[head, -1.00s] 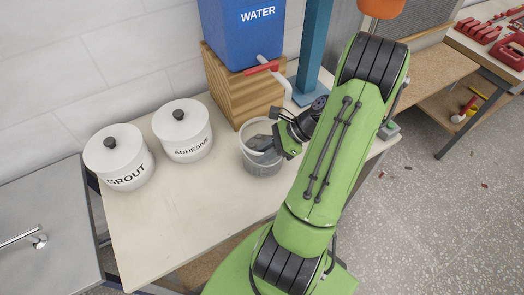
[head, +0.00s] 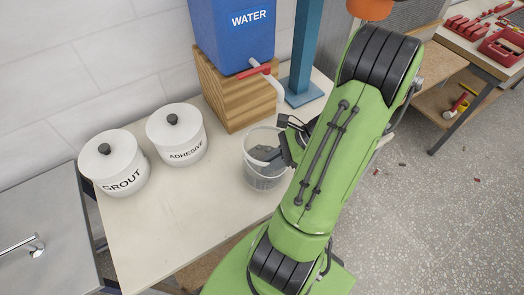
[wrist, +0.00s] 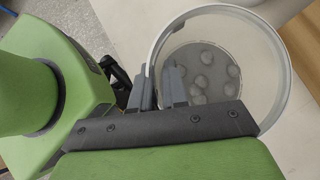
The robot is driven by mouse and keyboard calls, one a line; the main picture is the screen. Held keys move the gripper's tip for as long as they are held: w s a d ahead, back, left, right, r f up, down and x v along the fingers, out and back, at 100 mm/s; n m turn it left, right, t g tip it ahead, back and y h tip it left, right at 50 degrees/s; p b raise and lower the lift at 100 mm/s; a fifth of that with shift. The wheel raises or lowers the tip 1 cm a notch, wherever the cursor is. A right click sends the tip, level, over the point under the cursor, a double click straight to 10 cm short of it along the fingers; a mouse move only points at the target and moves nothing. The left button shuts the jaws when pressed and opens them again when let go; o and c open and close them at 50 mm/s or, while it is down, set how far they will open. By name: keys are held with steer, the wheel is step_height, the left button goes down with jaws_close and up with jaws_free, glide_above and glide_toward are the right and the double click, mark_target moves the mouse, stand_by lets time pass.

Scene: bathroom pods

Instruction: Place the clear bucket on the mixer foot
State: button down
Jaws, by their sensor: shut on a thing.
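The clear bucket (head: 264,178) is at the right part of the pale table, in front of the wooden block. It stands upright, with grey lumps in its bottom in the wrist view (wrist: 204,66). My gripper (head: 265,153) is shut on the bucket's rim, with one finger inside and one outside, as the wrist view shows (wrist: 160,85). I cannot tell whether the bucket touches the table. A blue column with a flat base plate (head: 301,92), apparently the mixer foot, stands behind the bucket to the right. The column's upper part is out of view.
A blue water tank (head: 232,35) with a red-handled tap (head: 253,70) sits on the wooden block (head: 225,95). White grout (head: 117,170) and adhesive (head: 178,140) pots stand left on the table (head: 170,220). The table between the pots and bucket is clear.

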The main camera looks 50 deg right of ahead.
steer(key=s+a, duration=0.3)
steer(key=s, duration=0.8)
steer(key=shift+s+a+b, duration=0.35)
steer(key=shift+s, duration=0.05)
steer(key=shift+w, duration=0.15)
